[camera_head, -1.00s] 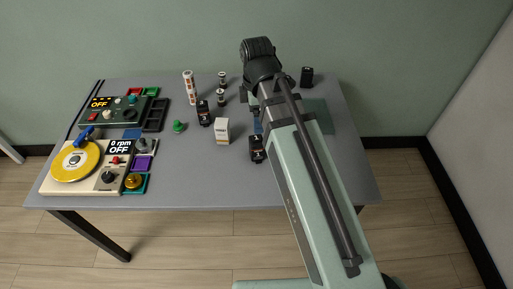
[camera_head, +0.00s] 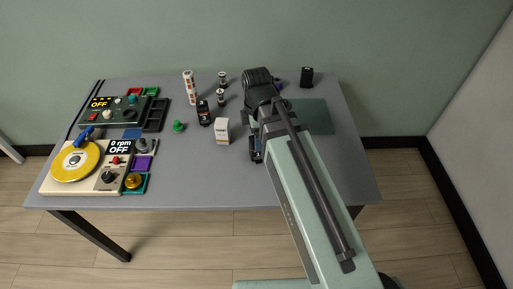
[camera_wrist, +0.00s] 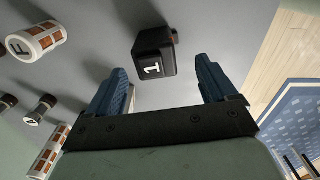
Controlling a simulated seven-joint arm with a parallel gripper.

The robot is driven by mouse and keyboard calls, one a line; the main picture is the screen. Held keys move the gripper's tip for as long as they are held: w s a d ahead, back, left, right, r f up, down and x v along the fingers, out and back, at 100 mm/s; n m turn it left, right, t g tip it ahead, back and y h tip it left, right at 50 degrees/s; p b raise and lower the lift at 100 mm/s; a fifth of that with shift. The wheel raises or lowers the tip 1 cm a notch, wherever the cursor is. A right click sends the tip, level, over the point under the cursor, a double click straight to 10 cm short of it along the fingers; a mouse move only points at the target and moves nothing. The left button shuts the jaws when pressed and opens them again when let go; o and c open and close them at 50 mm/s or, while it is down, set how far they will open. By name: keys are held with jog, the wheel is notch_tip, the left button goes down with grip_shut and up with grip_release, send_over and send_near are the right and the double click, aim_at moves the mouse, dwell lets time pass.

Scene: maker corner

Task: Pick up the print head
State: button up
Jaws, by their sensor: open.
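A black block with a white "1" (camera_wrist: 154,56) shows in the wrist view, ahead of and between my fingertips; it may be the print head, but I cannot be sure. My gripper (camera_wrist: 160,68) is open, with two blue ribbed fingers apart and nothing held between them. In the head view a dark block (camera_head: 257,156) is partly hidden under my gripper and wrist. Another black block with a label (camera_head: 204,114) stands further left, and a plain black one (camera_head: 306,77) at the back right.
A white box (camera_head: 222,131) stands just left of my gripper. An orange-and-white cylinder (camera_head: 190,88), dark spools (camera_head: 220,97) and a green knob (camera_head: 178,126) lie further left. Two control consoles fill the table's left side. A dark green mat (camera_head: 314,117) on the right is bare.

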jog(key=shift+w+f, duration=0.15)
jog(key=shift+f, duration=1.2)
jog(key=shift+w+f, duration=0.15)
jog(key=shift+f, duration=1.2)
jog(key=c, duration=1.2)
